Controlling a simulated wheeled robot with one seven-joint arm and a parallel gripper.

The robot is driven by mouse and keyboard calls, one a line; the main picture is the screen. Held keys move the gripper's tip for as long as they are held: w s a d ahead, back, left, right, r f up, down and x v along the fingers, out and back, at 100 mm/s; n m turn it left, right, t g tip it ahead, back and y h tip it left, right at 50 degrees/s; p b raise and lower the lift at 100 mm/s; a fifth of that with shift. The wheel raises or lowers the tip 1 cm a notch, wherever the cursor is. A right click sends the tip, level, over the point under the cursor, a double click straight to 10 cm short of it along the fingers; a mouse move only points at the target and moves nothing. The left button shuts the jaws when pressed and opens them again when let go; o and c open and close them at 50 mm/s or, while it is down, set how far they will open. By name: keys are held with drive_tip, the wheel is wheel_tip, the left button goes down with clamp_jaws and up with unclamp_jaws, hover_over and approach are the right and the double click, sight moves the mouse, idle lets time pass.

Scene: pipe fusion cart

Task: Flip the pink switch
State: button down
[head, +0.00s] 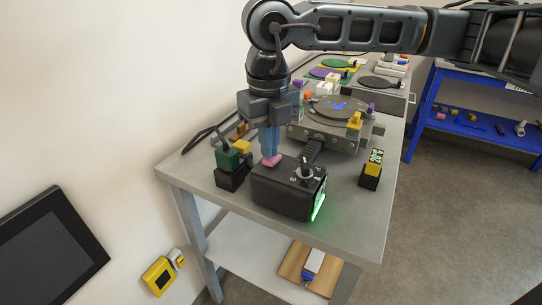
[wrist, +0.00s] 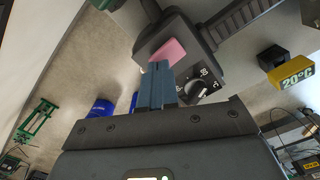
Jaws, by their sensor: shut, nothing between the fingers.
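The pink switch (head: 271,160) is on the top of a black control box (head: 282,194) on the cart. My gripper (head: 270,155) points down with its blue fingers shut and empty, its tips right at the pink switch. In the wrist view the pink switch (wrist: 168,51) shows just beyond the fingertips of my gripper (wrist: 158,65). Whether the tips touch it I cannot tell. A dark rotary knob (head: 304,168) stands beside the switch on the same box. The box's front glows green.
A black box with a green plug (head: 229,158) stands close left of the control box. A yellow-black display unit (head: 372,170) stands to the right. A round-plate machine (head: 335,112) is behind. The cart's front right top (head: 345,217) is clear.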

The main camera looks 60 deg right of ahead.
drive_tip(key=shift+f+b, duration=0.6)
drive_tip(key=shift+b, duration=0.05)
idle(0.3)
drive_tip(key=shift+r, duration=0.1)
drive_tip(key=shift+r+p, duration=1.1)
drive_tip(key=shift+r, duration=2.35)
drive_tip(key=shift+s, duration=0.1)
